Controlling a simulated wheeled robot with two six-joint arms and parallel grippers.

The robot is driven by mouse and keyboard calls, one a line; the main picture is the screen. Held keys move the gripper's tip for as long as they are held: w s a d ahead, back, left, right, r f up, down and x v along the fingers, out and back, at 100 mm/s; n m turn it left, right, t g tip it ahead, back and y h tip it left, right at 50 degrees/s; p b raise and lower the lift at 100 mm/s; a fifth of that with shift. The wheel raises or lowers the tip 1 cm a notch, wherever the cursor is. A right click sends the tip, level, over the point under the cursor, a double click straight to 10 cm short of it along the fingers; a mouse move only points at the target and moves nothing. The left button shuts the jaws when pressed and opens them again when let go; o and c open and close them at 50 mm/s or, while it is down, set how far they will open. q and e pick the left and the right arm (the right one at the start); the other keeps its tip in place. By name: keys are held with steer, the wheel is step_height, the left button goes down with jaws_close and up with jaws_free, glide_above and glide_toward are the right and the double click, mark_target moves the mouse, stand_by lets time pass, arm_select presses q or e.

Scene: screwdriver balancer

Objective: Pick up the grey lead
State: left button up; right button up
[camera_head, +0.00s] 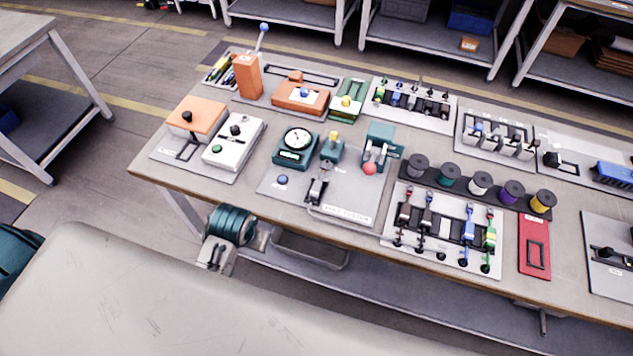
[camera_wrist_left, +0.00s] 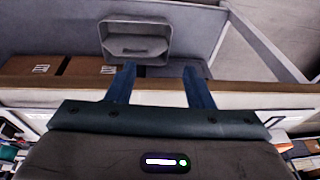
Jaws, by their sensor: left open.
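The rack of leads (camera_head: 398,240) lies near the front right of the bench in the head view. It holds several small leads with coloured parts, among them a blue lead (camera_head: 468,222) and a green-yellow lead (camera_head: 490,234). I cannot tell for certain which piece is the grey lead. My left gripper (camera_wrist_left: 160,82) shows in the left wrist view with its two blue fingers apart and nothing between them. Behind them are a brown edge and a shelf, not the leads. I cannot make out the left gripper in the head view. The right gripper is not in view.
Several spools (camera_head: 481,182) stand in a row behind the lead rack. A tester plate (camera_head: 345,190) with a gauge (camera_head: 298,139) and a red-knobbed lever (camera_head: 369,168) lies left of it. A red plate (camera_head: 535,247) lies to its right.

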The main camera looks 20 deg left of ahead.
arm_select(q)
steer(key=w+d+r+g, duration=0.1)
steer(key=w+d+r, duration=0.1)
steer(key=w, duration=0.4)
steer(key=w+d+r, duration=0.2)
steer(key=w+d, duration=0.1)
steer(key=w, duration=0.4)
steer(key=g+h, duration=0.1)
steer(key=g, duration=0.1)
glide_toward(315, 189)
steer(key=f+p, duration=0.2)
steer(key=f, duration=0.1)
steer(key=shift+s+f, duration=0.2)
steer(key=shift+f+p, duration=0.5)
steer(key=shift+p, duration=0.05)
step_height(315, 189, down, 3)
steer(key=shift+f+p, duration=0.2)
steer(key=shift+p, duration=0.55)
steer(key=shift+f, duration=0.55)
steer(key=c, duration=1)
